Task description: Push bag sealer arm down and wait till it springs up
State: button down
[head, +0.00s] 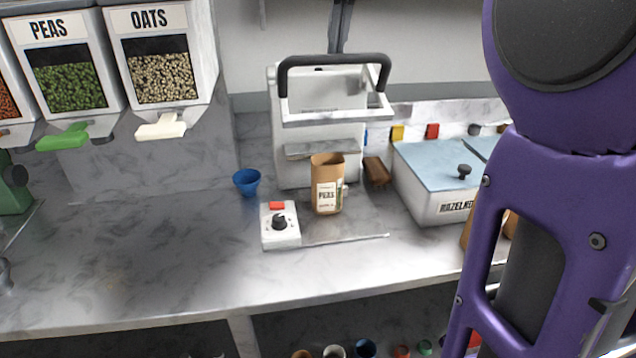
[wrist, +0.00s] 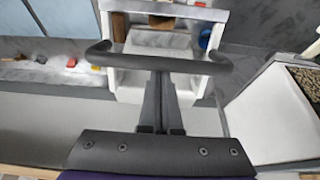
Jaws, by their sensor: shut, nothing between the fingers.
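The bag sealer (head: 328,92) is white and stands at the back of the counter. Its black U-shaped handle (head: 335,60) is up, on top of the white arm (head: 291,115). The handle also shows in the wrist view (wrist: 112,57). My gripper (head: 336,48) comes down from above, its dark fingers shut and empty. In the wrist view the gripper (wrist: 160,78) points at the middle of the handle bar; contact cannot be told. A brown bag (head: 328,165) labelled PEAS stands upright in front of the sealer, below the arm.
A white control box (head: 281,232) with a dark knob and red button sits left of the bag. A blue cup (head: 247,181) is further left. A hazelnut container (head: 435,205) with a blue lid stands right. Dispensers (head: 163,60) hang at the upper left. The front-left counter (head: 150,260) is clear.

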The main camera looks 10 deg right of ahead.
jog(key=shift+s+f+b, duration=0.7)
jog(key=shift+f+b, duration=0.1)
jog(key=shift+b, duration=0.15)
jog(key=shift+f, duration=0.15)
jog(key=shift+s+f+b, duration=0.3)
jog(key=shift+f+b, duration=0.1)
jog(key=shift+f, duration=0.1)
jog(key=shift+s+f+b, duration=0.25)
jog(key=shift+f+b, duration=0.15)
jog(key=shift+f, duration=0.15)
jog(key=shift+s+f, duration=0.3)
jog(key=shift+f, duration=0.3)
jog(key=shift+s+f, duration=0.25)
jog(key=shift+f, duration=0.3)
